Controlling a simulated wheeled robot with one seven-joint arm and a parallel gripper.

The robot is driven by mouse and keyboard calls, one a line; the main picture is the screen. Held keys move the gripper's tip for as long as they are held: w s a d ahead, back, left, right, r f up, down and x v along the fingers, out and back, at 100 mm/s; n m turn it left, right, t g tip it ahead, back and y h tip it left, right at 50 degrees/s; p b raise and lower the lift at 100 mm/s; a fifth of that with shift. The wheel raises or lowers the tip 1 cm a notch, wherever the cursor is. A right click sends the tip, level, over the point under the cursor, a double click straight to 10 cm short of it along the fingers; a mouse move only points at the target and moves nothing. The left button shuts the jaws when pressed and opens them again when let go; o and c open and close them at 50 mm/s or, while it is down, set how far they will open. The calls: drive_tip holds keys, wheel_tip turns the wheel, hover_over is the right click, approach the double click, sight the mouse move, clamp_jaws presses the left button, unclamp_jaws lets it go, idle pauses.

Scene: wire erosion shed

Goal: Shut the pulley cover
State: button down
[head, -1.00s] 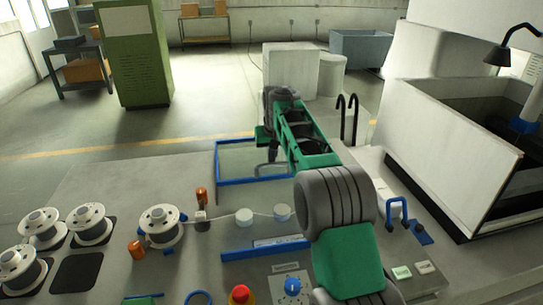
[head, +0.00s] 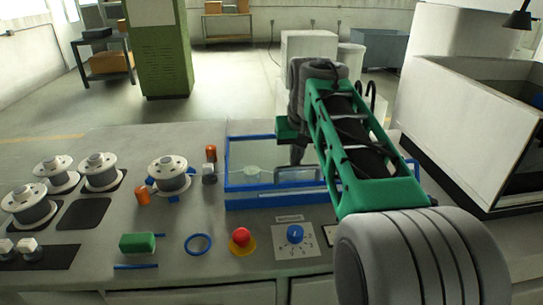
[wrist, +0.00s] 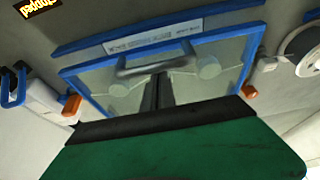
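The pulley cover is a clear panel in a blue frame (head: 262,187) with a grey bar handle (head: 297,174). It lies down or nearly down over the white pulleys (head: 253,173); I cannot tell whether a small gap is left. In the wrist view the cover (wrist: 89,97) shows its handle (wrist: 150,65) close in front of my gripper (wrist: 158,78), with pulleys visible through the panel. My gripper also shows in the head view (head: 297,160), above the cover by the handle. Its dark fingers look together, with nothing seen between them; contact with the handle is unclear.
A blue labelled bar (head: 275,200) runs along the cover's near side. A wire spool (head: 169,174) and orange posts stand left of it. A red button (head: 241,237) and a dial (head: 295,235) are nearer. A white-walled tank (head: 455,115) stands at the right.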

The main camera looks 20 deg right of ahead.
drive_tip(key=shift+s+a+f+b, duration=0.15)
drive_tip(key=shift+s+b, duration=0.1)
drive_tip(key=shift+s, duration=0.6)
drive_tip(key=shift+s+a+r+b, duration=0.1)
drive_tip(key=shift+s+b, duration=0.1)
drive_tip(key=shift+s, duration=0.6)
